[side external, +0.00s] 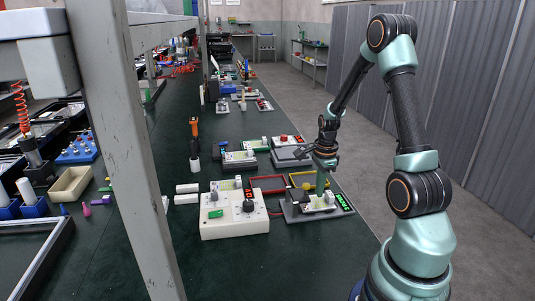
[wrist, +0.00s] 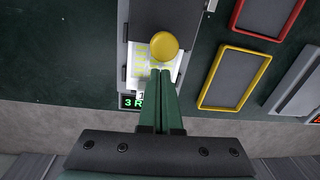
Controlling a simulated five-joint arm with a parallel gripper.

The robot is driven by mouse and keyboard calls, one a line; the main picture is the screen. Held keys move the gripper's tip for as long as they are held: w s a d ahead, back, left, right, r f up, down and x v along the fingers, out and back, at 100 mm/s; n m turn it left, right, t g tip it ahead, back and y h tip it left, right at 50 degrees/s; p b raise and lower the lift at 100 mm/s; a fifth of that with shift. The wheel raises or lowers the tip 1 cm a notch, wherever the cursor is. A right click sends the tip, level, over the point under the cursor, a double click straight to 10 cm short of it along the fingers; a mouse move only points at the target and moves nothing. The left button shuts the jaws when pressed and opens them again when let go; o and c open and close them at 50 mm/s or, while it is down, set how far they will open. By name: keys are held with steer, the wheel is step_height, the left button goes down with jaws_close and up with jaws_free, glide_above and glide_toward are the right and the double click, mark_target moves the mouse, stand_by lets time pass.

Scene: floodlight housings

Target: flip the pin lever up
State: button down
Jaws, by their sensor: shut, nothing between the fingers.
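A grey-based fixture (side external: 290,213) with a white block and a lit green display (side external: 341,201) sits near the right edge of the bench. In the wrist view, a round yellow knob (wrist: 164,46) stands over its white plate (wrist: 137,74); it looks like the end of the pin lever. The lever's shaft is hidden and I cannot tell its tilt. My gripper (side external: 321,190) points down over this fixture. Its green fingers are shut together and empty, and in the wrist view the fingertips (wrist: 160,72) lie just short of the knob; whether they touch is unclear.
A yellow frame (wrist: 228,78) and a red frame (wrist: 268,15) lie beside the fixture. A cream control box (side external: 235,228) with a black knob stands to its left. More fixtures (side external: 288,155) stand behind. The bench in front of the cream box is clear.

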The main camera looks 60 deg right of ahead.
mark_target(307, 184)
steer(key=shift+w+a+r, duration=0.35)
steer(key=shift+a+r, duration=0.15)
steer(key=shift+r, duration=0.1)
steer(key=shift+w+a+r, duration=0.35)
steer(key=shift+a+r, duration=0.1)
steer(key=shift+r, duration=0.1)
steer(key=shift+w+a+r, duration=0.2)
steer(key=shift+w+r, duration=0.05)
steer(key=shift+r, duration=0.15)
steer(key=shift+w+a+r, duration=0.5)
steer(key=shift+r, duration=0.15)
steer(key=shift+w+a+r, duration=0.25)
steer(key=shift+w+a, duration=0.2)
steer(key=shift+a, duration=0.05)
steer(key=shift+w+a+r, duration=0.2)
steer(key=shift+w+a, duration=0.2)
steer(key=shift+a, duration=0.1)
steer(key=shift+s+f, duration=0.1)
steer(key=shift+d+r, duration=0.15)
steer(key=shift+r, duration=0.8)
